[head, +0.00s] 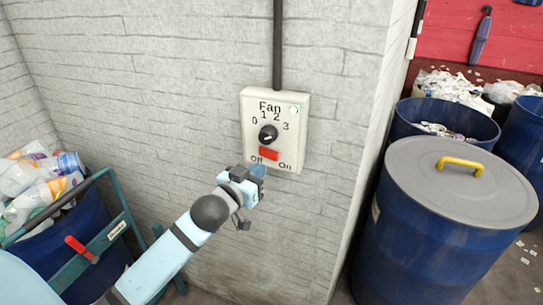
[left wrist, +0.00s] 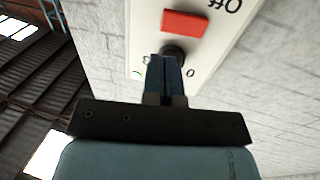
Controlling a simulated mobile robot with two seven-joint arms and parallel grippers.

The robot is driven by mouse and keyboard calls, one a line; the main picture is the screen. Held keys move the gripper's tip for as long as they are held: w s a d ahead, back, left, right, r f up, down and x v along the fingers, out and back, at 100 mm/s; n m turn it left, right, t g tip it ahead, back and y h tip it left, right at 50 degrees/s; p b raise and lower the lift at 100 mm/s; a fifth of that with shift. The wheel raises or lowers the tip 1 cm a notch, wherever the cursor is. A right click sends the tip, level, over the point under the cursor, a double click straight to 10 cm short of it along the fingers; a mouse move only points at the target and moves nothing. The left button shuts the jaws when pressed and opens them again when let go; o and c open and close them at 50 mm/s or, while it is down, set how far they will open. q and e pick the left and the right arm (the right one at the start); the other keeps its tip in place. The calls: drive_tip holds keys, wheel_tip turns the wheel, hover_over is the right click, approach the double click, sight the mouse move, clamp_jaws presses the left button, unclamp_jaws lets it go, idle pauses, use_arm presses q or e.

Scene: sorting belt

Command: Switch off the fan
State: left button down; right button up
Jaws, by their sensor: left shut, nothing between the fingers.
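The white fan control box (head: 289,163) is on the grey brick wall. It has a dark round knob (head: 268,135) under the marks 0 to 3. Below the knob is a red switch (head: 268,154) between the words Off and On. I cannot tell which way the switch is set. My left gripper (head: 258,171) is shut and empty, just below the switch in the head view. In the left wrist view, its closed fingertips (left wrist: 164,62) overlap the knob (left wrist: 175,52), with the red switch (left wrist: 185,22) beyond. I cannot tell whether they touch the box. My right gripper is out of view.
A black conduit (head: 278,45) runs up the wall from the box. A lidded blue barrel (head: 425,235) stands at the right, with an open blue barrel (head: 405,125) behind. A cart (head: 120,200) and plastic bottles (head: 38,178) are at the left.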

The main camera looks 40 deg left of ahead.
sight(277, 155)
use_arm(q)
drive_tip(key=shift+w+a+p, duration=0.1)
drive_tip(key=shift+w+p, duration=0.5)
drive_tip(key=shift+w, duration=2.6)
